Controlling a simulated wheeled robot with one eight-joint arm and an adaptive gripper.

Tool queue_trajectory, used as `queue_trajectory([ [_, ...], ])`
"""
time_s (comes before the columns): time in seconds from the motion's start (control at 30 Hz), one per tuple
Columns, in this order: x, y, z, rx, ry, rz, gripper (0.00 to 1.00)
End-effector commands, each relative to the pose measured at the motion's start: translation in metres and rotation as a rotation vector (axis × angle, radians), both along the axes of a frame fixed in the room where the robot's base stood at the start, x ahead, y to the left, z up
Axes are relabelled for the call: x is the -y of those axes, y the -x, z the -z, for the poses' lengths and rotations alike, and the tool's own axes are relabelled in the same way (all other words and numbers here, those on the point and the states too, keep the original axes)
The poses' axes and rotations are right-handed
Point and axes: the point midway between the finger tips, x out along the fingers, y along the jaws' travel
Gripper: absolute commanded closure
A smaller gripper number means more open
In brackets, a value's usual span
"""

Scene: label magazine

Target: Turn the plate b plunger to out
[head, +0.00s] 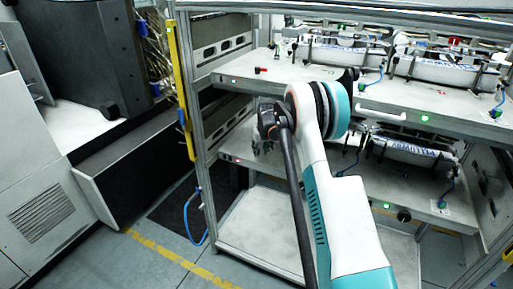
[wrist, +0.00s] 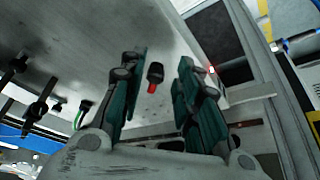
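In the wrist view a plunger with a black knob (wrist: 155,72) and a red band stands out from a grey plate (wrist: 105,35). My gripper (wrist: 162,65) is open, with its two dark green fingers on either side of the knob and visible gaps to it. In the head view my arm reaches to the left part of the rack, and the dark wrist end (head: 268,122) is partly behind my arm; the fingers cannot be made out there. A red and black plunger (head: 261,70) shows on the upper shelf (head: 290,75). No readable plate letter shows.
Label magazines (head: 440,70) with rollers and blue hoses stand on the upper shelf, and another (head: 415,150) on the lower shelf. A rack post (head: 190,90) with a yellow strip is left of my arm. Black clamps (wrist: 38,105) and a red light (wrist: 211,69) show in the wrist view.

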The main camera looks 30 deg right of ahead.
Motion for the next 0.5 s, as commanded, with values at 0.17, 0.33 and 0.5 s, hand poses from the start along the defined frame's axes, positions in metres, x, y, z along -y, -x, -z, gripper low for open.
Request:
queue_trajectory([
  [0.17, 0.006, -0.033, 0.003, 0.0, 0.0, -0.001, 0.7],
  [0.33, 0.011, -0.058, 0.002, 0.0, 0.0, -0.001, 0.7],
  [0.5, 0.013, -0.068, 0.017, 0.0, 0.0, -0.001, 0.7],
])
